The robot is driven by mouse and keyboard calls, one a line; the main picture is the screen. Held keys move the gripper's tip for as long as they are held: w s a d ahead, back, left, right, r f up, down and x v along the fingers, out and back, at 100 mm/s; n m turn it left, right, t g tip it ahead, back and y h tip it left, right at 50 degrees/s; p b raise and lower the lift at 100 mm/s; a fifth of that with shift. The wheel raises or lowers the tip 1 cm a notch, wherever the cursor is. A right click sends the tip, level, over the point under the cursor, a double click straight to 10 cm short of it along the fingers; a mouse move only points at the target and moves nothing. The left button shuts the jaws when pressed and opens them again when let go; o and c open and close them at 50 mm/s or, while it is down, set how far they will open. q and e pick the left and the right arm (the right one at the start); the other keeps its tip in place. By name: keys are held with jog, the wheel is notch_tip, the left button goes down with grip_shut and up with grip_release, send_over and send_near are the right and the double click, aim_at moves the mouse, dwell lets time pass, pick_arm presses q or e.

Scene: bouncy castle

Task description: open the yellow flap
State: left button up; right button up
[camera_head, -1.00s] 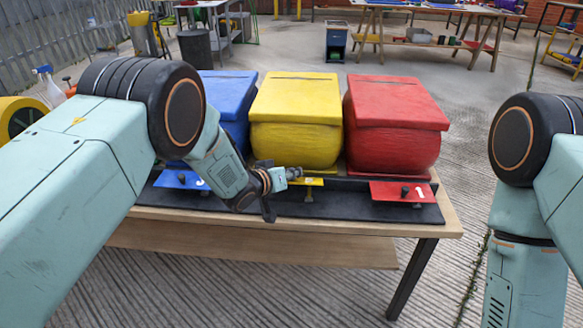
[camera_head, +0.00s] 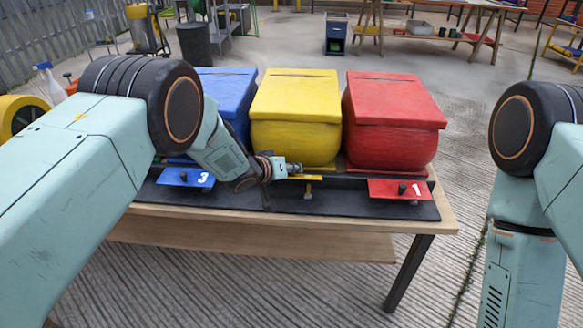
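The yellow flap (camera_head: 309,177) is at the front of the yellow box (camera_head: 296,108), above the black strip on the table. It shows as a thin, nearly edge-on yellow strip with a yellowish piece below it. My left gripper (camera_head: 292,168) reaches in from the left at the flap's left end, pointing right, touching or very close to it. Its fingers overlap in this view, so I cannot tell whether they are shut or hold the flap's knob, which is hidden. My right gripper is out of view; only my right arm shows at the right edge.
A blue flap (camera_head: 187,178) marked 3 and a red flap (camera_head: 399,190) marked 1 lie flat on either side, each with a dark knob. A blue box (camera_head: 225,95) and a red box (camera_head: 393,115) flank the yellow one. The wooden table's front edge (camera_head: 330,226) is clear.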

pick_arm(q)
jog(key=shift+o, duration=0.8)
jog(key=shift+a+r, duration=0.1)
jog(key=shift+s+r, duration=0.15)
jog(key=v, duration=1.1)
jog(key=shift+s+a, duration=0.2)
jog(key=shift+s, duration=0.1)
